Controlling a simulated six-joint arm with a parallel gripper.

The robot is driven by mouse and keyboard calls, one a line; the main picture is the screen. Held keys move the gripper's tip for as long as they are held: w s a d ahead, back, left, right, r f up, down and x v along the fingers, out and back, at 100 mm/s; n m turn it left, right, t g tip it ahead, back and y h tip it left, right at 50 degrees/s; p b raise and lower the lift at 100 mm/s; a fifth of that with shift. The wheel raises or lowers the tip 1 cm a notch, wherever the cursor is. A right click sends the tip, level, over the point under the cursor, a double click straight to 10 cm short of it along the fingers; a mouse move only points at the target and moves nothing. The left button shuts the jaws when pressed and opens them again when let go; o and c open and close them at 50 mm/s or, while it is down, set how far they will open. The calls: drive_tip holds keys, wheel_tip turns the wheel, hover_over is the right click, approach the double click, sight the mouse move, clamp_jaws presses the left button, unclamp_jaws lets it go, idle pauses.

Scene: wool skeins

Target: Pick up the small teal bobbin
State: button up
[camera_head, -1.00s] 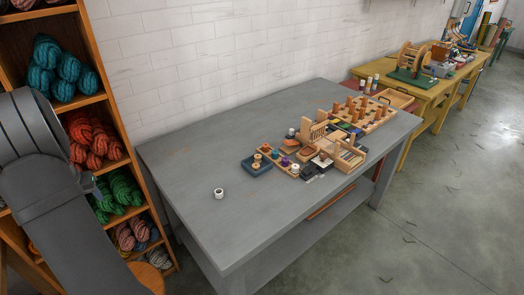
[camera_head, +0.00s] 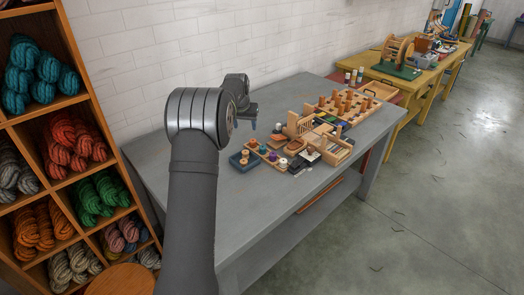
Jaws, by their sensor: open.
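The small teal bobbin (camera_head: 273,157) appears to be one of several small bobbins in a row on a narrow wooden holder on the grey table. It is only a few pixels wide, so its details are unclear. My gripper (camera_head: 253,125) is open above the table, behind and to the left of the row, apart from the teal bobbin. Its fingers are small and partly unclear.
A blue tray (camera_head: 236,165) with wooden spools adjoins the row on the left. Wooden racks and boxes (camera_head: 336,148) crowd the right. The grey table (camera_head: 245,212) is bare in front. A wooden shelf of wool skeins (camera_head: 100,115) stands at left.

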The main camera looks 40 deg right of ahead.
approach(263, 147)
drive_tip(key=shift+w+d+f, duration=0.1)
drive_tip(key=shift+w+f, duration=0.15)
drive_tip(key=shift+f, duration=0.3)
drive_tip(key=shift+w+d+f, duration=0.1)
drive_tip(key=shift+w+f, duration=0.2)
drive_tip(key=shift+f, duration=0.25)
drive_tip(key=shift+x, duration=3.15)
drive_tip(key=shift+s+d, duration=0.1)
drive_tip(key=shift+c, duration=0.2)
drive_tip(key=c, duration=1)
